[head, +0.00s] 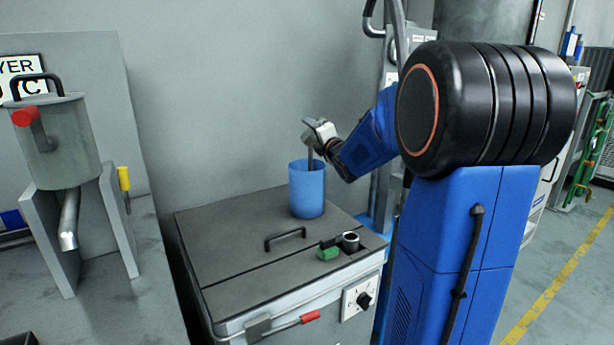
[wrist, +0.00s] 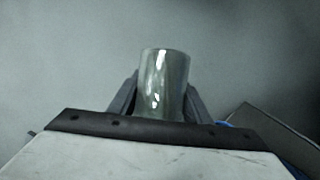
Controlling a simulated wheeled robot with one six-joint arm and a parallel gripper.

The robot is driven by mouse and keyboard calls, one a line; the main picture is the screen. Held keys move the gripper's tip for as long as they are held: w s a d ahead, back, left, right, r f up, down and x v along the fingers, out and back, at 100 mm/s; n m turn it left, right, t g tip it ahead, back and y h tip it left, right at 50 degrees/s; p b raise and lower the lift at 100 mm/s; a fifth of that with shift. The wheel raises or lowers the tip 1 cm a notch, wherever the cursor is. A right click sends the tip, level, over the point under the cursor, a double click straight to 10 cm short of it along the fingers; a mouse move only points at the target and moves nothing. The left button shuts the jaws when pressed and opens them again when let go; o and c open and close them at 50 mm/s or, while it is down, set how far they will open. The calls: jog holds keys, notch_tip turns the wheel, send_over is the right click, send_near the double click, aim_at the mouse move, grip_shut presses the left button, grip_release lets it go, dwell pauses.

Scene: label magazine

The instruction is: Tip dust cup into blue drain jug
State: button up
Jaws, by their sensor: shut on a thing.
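The blue drain jug (head: 307,192) stands upright at the back of the grey cabinet top, near the wall. My gripper (head: 312,145) is just above the jug's rim in the head view. In the wrist view my gripper (wrist: 160,112) is shut on the dust cup (wrist: 164,82), a shiny, greyish cylinder between the two dark fingers. The cup is hard to make out in the head view, so its tilt and contents cannot be told. The inside of the jug is hidden.
The cabinet top (head: 235,235) carries a black handle (head: 285,238), a green piece (head: 328,252) and a dark round socket (head: 350,241) near its front right. A metal hopper (head: 62,140) with a spout stands at the left. The grey wall is close behind the jug.

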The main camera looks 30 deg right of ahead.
jog(key=shift+s+a+r+n+t+y+p, duration=0.15)
jog(key=shift+a+n+t+p, duration=0.1)
jog(key=shift+n, duration=0.4)
jog(key=shift+a+r+n+t+y+p, duration=0.15)
jog(key=shift+a+n+p, duration=0.1)
jog(key=shift+n, duration=0.35)
jog(key=shift+s+a+r+n+t+y+p, duration=0.15)
jog(key=shift+a+n+t+p, duration=0.1)
jog(key=shift+n, duration=0.4)
dwell(0.8)
jog(key=shift+a+f+n+p, duration=0.25)
jog(key=shift+f+n+p, duration=0.1)
jog(key=shift+f+n, duration=0.35)
dwell(1.0)
jog(key=shift+d+r+m, duration=0.2)
jog(key=shift+r+m, duration=0.4)
jog(key=shift+r, duration=0.15)
jog(key=m, duration=0.1)
jog(key=d+m+g, duration=0.1)
jog(key=f+m+h, duration=0.1)
jog(key=shift+w+d+m, duration=0.25)
jog(key=shift+w+m, duration=0.05)
jog(key=shift+m, duration=0.1)
